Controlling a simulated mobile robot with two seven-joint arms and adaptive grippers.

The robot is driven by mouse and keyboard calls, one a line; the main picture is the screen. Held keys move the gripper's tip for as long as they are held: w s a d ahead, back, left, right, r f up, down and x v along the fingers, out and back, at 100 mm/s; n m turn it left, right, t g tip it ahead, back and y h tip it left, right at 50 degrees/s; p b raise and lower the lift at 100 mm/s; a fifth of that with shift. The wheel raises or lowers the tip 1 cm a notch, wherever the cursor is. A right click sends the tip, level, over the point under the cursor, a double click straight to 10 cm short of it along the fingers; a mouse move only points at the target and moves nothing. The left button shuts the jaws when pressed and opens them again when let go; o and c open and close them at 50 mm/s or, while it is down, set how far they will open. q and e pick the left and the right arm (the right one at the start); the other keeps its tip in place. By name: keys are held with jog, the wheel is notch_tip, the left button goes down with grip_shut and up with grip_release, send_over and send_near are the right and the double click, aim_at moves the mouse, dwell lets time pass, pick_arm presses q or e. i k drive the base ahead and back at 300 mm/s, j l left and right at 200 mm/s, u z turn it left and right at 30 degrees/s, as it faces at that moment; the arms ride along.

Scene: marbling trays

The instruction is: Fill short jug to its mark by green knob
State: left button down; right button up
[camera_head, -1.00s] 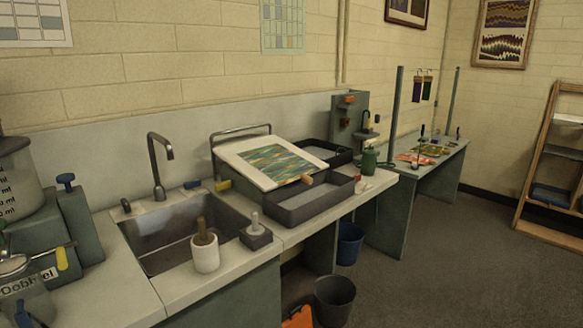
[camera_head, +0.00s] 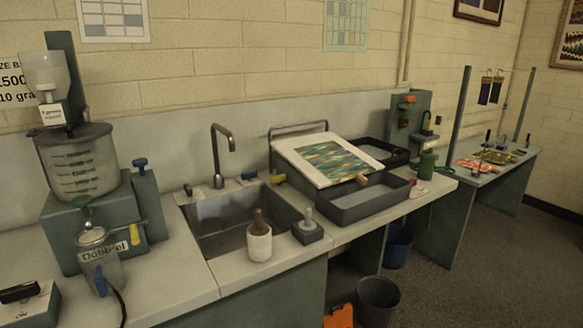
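A green knob (camera_head: 82,201) sits low on the front of the grey dispenser (camera_head: 62,232) at the left, below a large clear tank (camera_head: 78,165) with volume marks. A small grey vessel with a round metal top and a lettered label (camera_head: 103,252) stands in front of the dispenser, below the green knob. I cannot tell whether this vessel is the short jug, and I see no fill mark or liquid level on it. Neither of my grippers is in view.
A yellow lever (camera_head: 134,235) and a blue knob (camera_head: 139,164) are by the dispenser. Right of it are a sink (camera_head: 205,243) with tap (camera_head: 216,150), a white pot (camera_head: 259,243) and dark trays (camera_head: 342,212). Counter between dispenser and sink is clear.

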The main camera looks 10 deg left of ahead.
aim_at(82, 202)
jog(key=u, duration=1.55)
